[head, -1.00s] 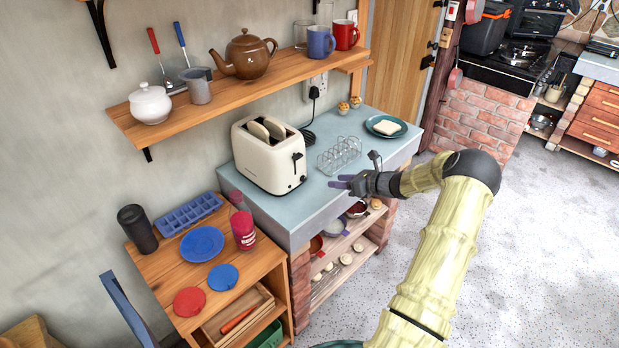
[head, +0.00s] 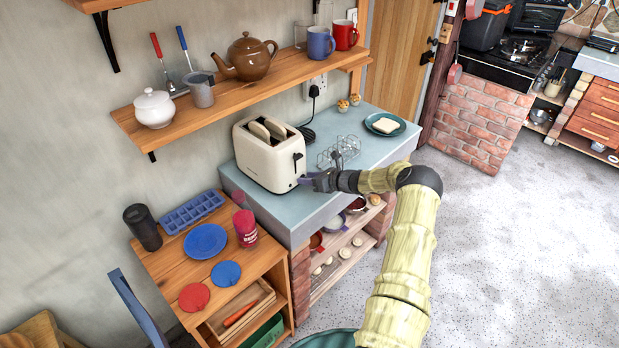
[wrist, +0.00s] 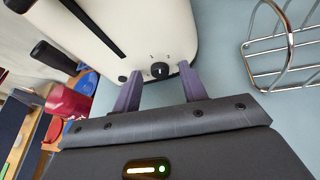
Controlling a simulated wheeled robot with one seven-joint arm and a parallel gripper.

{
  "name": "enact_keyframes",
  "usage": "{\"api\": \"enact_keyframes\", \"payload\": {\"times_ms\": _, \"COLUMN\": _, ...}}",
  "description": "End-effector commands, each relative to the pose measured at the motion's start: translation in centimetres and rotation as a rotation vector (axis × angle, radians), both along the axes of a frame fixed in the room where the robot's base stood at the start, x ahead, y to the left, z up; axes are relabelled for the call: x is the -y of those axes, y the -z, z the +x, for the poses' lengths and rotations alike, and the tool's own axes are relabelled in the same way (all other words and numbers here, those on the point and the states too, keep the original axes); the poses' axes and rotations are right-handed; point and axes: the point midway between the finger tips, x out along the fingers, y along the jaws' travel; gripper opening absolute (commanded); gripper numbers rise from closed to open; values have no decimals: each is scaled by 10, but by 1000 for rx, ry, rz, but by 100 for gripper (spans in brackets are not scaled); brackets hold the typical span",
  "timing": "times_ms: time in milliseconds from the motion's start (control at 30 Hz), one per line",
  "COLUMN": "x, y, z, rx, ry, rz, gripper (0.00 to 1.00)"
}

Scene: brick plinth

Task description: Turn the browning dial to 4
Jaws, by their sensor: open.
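The cream toaster (head: 268,155) stands on the blue-grey worktop with bread slices in its slots. In the wrist view the toaster's end face (wrist: 150,30) fills the top, with a dark lever slot. The small black browning dial (wrist: 159,70) sits low on that face and has a pale pointer mark. Its scale numbers are too small to read. My gripper (wrist: 157,78) is open, with one purple finger on each side of the dial. I cannot tell whether the fingers touch it. In the head view my gripper (head: 308,182) is at the toaster's lower right end and hides the dial.
A wire toast rack (head: 340,152) stands close behind my gripper, and shows at right in the wrist view (wrist: 285,45). A teal plate (head: 402,127) with a pale block is further right. A red tumbler (head: 245,228) stands on the lower wooden unit.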

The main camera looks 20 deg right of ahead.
Motion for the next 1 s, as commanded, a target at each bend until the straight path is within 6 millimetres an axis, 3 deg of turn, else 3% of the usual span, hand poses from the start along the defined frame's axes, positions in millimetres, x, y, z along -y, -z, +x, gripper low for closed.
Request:
{"api": "enact_keyframes", "payload": {"times_ms": 100, "x": 0, "y": 0, "z": 0, "rx": 0, "ry": 0, "rz": 0, "gripper": 43}}
{"api": "enact_keyframes", "payload": {"times_ms": 333, "x": 0, "y": 0, "z": 0, "rx": 0, "ry": 0, "rz": 0, "gripper": 0}}
{"api": "enact_keyframes", "payload": {"times_ms": 1000, "x": 3, "y": 8, "z": 0, "rx": -70, "ry": 1, "rz": 170, "gripper": 0}}
